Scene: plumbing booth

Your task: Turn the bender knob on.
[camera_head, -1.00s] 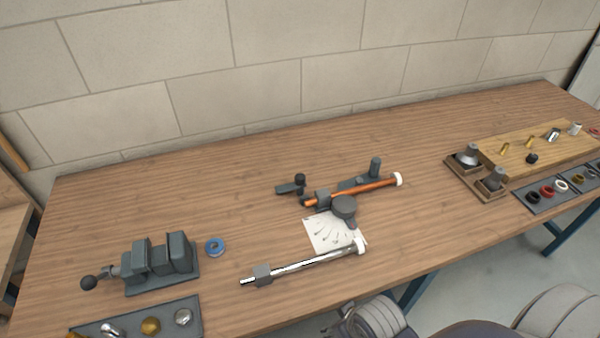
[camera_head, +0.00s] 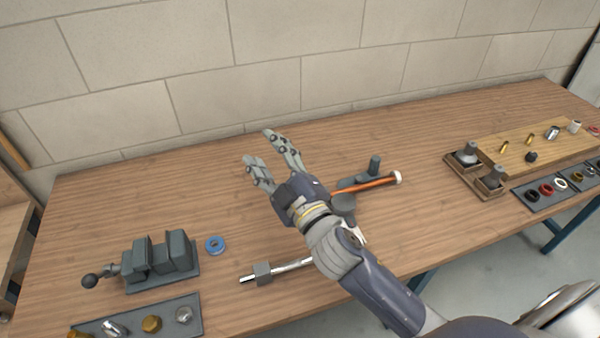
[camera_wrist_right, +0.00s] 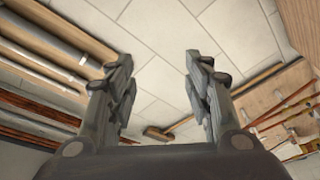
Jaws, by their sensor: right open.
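The pipe bender stands mid-table, with a copper pipe (camera_head: 370,185) lying in it and a dark upright post (camera_head: 374,165) behind the pipe. Its round dark part (camera_head: 343,205) shows partly beside my wrist. The small dark knob seen earlier at its left end is hidden behind my right gripper. My right gripper (camera_head: 260,147) is open and empty, raised above the table over the bender's left side. In the right wrist view its two fingers (camera_wrist_right: 158,90) are spread apart with nothing between them. My left gripper is not in view.
A grey vise (camera_head: 160,258) and a blue tape roll (camera_head: 215,245) are at left, above a tray of fittings (camera_head: 195,328). A chrome pipe (camera_head: 290,266) lies in front. A wooden board (camera_head: 540,150) holds fittings at right. The table's back is clear.

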